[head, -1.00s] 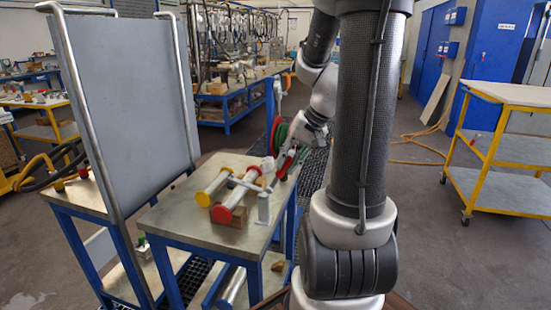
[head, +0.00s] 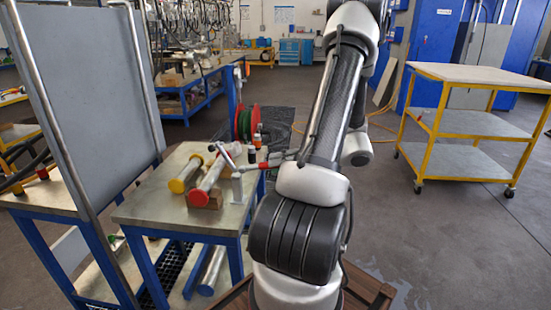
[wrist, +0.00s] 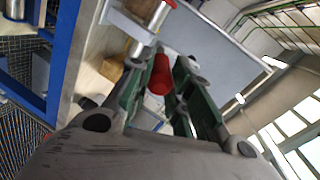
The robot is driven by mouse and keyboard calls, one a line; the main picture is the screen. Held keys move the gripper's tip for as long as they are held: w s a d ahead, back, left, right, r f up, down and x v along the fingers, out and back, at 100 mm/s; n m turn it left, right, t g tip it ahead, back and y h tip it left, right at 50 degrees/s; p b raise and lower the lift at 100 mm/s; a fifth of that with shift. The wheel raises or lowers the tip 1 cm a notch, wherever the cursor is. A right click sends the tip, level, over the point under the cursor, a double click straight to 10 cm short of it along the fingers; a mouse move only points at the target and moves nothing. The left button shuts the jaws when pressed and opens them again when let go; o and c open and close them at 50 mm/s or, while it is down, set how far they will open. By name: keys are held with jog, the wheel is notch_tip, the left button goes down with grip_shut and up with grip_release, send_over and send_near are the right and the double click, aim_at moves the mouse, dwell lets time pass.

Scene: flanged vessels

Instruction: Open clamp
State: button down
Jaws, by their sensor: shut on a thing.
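The toggle clamp (head: 237,187) stands at the right edge of the small steel-topped table. Its pale hold-down bar (head: 226,156) is tilted up above the vessels. Its red handle (wrist: 160,74) lies between the green fingers of my gripper (wrist: 160,82) in the wrist view; they are shut on it. In the head view, my gripper (head: 278,157) is small, just right of the clamp and beyond the table edge. A red-capped vessel (head: 210,177) and a yellow-capped vessel (head: 187,174) lie side by side on the table. The clamp's pivot is too small to read.
A wooden block (head: 212,198) is under the red-capped vessel. A grey panel (head: 85,85) in a tubular frame stands close on the left.

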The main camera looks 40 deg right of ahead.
jog(key=shift+d+f+t+y, duration=0.1)
jog(key=shift+f+t+y, duration=0.25)
jog(key=shift+f, duration=0.25)
jog(key=shift+s, duration=0.1)
jog(key=c, duration=1.3)
grip_release()
jog(key=shift+o, duration=0.2)
jog(key=v, duration=1.2)
